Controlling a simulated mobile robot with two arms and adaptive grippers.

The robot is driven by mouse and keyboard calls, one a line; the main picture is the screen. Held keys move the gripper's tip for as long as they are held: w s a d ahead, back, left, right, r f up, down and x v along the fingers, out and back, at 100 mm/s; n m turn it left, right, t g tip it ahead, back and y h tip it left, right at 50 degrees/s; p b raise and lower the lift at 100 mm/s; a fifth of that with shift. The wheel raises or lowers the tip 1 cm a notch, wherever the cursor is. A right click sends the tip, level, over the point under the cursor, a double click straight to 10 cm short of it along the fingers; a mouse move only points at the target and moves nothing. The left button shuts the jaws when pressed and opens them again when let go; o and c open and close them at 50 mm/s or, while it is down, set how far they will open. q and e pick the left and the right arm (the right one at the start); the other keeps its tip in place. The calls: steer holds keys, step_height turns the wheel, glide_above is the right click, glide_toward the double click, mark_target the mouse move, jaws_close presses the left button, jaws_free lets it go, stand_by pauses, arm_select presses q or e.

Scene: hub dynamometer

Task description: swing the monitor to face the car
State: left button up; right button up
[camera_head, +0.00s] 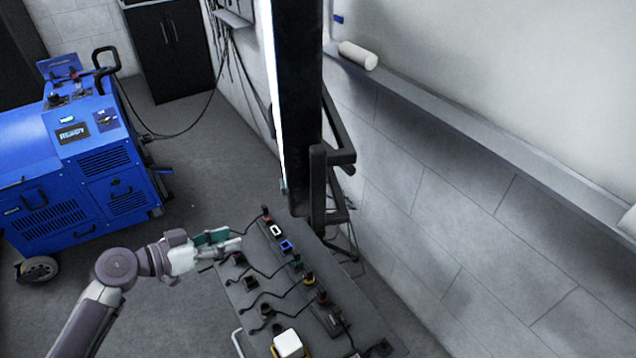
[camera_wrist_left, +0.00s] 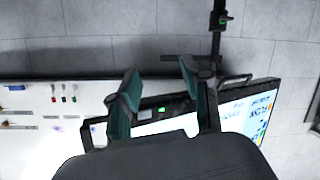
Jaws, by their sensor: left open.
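The monitor (camera_head: 297,110) hangs on a dark wall bracket (camera_head: 335,160) and shows nearly edge-on in the head view. Its lit screen is a thin bright strip on its left side. In the left wrist view the monitor (camera_wrist_left: 247,118) lies beyond the fingers, with part of its lit screen visible. My left gripper (camera_head: 229,240) is open and empty, to the left of the monitor's lower end. Its two teal-padded fingers (camera_wrist_left: 160,90) stand apart in the wrist view. The car and my right gripper are not in view.
A shelf or bench (camera_head: 345,290) with cables, plugs and small devices stands below the monitor, close to my left gripper. A blue wheeled machine (camera_head: 70,165) stands at left. A whiteboard (camera_head: 520,70) with a ledge is on the right wall. Grey floor between machine and bench is clear.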

arm_select(q)
steer(key=s+d+r+m+g+h, duration=0.2)
steer(key=r+m, duration=0.1)
steer(key=r, duration=0.4)
steer(key=s+d+r+m+g+h, duration=0.1)
steer(key=s+d+r+m+h, duration=0.15)
steer(key=r, duration=0.55)
steer(key=m+g+h+p, duration=0.1)
steer(key=m+g+p, duration=0.1)
steer(key=m+g, duration=0.1)
glide_toward(311, 194)
steer(key=d+p, duration=0.1)
steer(key=d, duration=0.2)
steer(key=w+d+p, duration=0.1)
steer(key=d+p, duration=0.1)
steer(key=d, duration=0.1)
steer(key=d+p, duration=0.2)
steer(key=d, duration=0.2)
steer(key=shift+w+f, duration=0.3)
steer(key=shift+d+f+p, duration=0.15)
steer(key=shift+d+p, duration=0.15)
steer(key=shift+d, duration=0.2)
jaws_close()
